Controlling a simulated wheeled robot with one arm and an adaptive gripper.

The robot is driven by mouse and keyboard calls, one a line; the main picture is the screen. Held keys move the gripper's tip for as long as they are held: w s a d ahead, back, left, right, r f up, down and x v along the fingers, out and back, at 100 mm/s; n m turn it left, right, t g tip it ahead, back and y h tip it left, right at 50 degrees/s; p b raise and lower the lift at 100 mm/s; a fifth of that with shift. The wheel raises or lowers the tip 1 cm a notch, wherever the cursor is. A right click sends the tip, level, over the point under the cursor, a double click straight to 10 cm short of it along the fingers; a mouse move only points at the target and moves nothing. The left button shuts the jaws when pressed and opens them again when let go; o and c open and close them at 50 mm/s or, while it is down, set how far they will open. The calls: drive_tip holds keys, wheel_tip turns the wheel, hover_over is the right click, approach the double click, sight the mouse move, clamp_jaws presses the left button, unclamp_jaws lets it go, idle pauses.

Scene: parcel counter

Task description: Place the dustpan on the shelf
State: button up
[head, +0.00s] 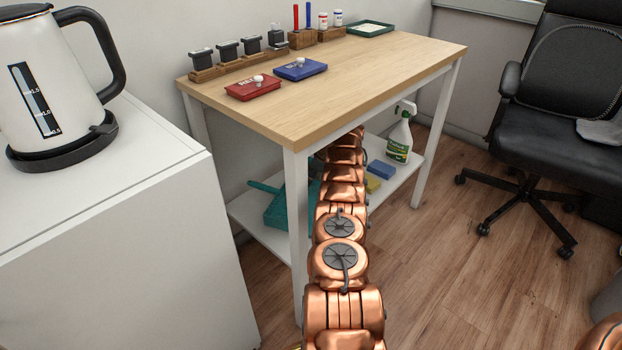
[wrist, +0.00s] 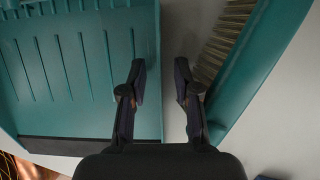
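A teal dustpan with raised ridges and a dark front lip (wrist: 85,75) fills the left of the wrist view. In the head view, a teal dustpan (head: 279,208) lies on the white lower shelf (head: 262,232) under the wooden counter, partly hidden by a table leg and my arm. A teal brush with pale bristles (wrist: 262,60) lies to its right in the wrist view. My gripper (wrist: 160,80) is open, its fingers spread over the gap between dustpan and brush, nothing between them. Whether a finger touches either is unclear. The head view hides my gripper.
A spray bottle (head: 400,135), a blue sponge (head: 381,170) and a yellow sponge (head: 372,184) stand right of my arm on the lower shelf. The counter top (head: 370,80) above holds stamps, a red pad (head: 253,88) and a blue pad (head: 301,70). Its front middle is bare.

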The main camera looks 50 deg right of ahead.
drive_tip(key=shift+r, duration=0.15)
drive_tip(key=p+v, duration=0.2)
drive_tip(key=v, duration=0.5)
drive_tip(key=shift+r+p, duration=0.25)
drive_tip(key=shift+p, duration=0.05)
